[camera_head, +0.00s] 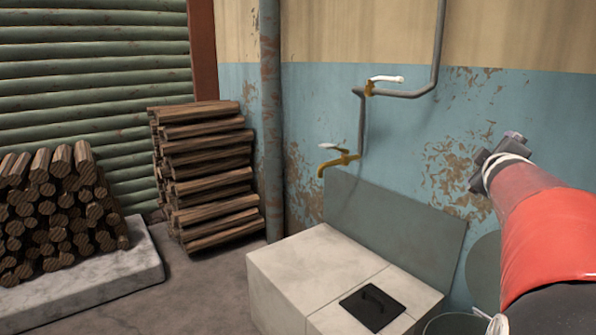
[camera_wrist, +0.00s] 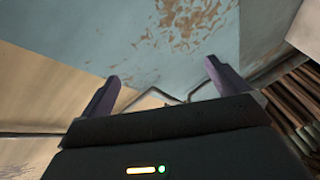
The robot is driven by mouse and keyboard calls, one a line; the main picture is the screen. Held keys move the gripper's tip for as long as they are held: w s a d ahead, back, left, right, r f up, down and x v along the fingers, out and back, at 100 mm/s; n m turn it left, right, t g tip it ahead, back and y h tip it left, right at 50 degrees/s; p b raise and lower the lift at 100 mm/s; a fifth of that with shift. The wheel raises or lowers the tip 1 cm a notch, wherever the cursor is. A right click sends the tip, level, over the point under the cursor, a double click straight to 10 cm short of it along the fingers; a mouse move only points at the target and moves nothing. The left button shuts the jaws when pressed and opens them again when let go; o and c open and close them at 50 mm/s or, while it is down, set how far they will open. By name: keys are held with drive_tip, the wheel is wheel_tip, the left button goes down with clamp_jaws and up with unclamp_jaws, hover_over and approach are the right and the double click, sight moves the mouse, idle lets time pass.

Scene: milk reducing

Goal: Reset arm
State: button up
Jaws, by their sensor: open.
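My arm enters the head view from the right, in a red and pinkish sleeve. My gripper (camera_head: 497,157) is raised in front of the peeling blue wall, to the right of the taps. In the wrist view my gripper (camera_wrist: 160,84) shows two dark fingers spread wide apart. Nothing is between them, and they touch nothing that I can see. Behind them the wrist view shows the blue and cream wall, tilted, with a pipe.
A grey pipe (camera_head: 410,94) runs on the wall. Log stacks (camera_head: 205,175) stand left. A round container (camera_head: 455,324) is at the bottom right. Floor (camera_head: 195,290) is clear between.

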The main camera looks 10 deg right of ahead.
drive_tip(key=s+a+f+m+g+y, duration=0.1)
drive_tip(key=s+a+f, duration=0.5)
drive_tip(key=a, duration=0.7)
drive_tip(key=s+a+f+m+g+y, duration=0.2)
drive_tip(key=s+a+f+y, duration=0.4)
drive_tip(key=a+f, duration=0.3)
drive_tip(key=s+a+f+m+g+y, duration=0.1)
drive_tip(key=s+a+f+g+y, duration=0.2)
drive_tip(key=a, duration=1.5)
drive_tip(key=s+f+g, duration=0.1)
drive_tip(key=s+f, duration=0.3)
drive_tip(key=f, duration=0.1)
drive_tip(key=shift+s+f+y, duration=0.15)
drive_tip(key=shift+f+y, duration=0.1)
drive_tip(key=shift+y, duration=0.05)
drive_tip(key=shift+c, duration=0.3)
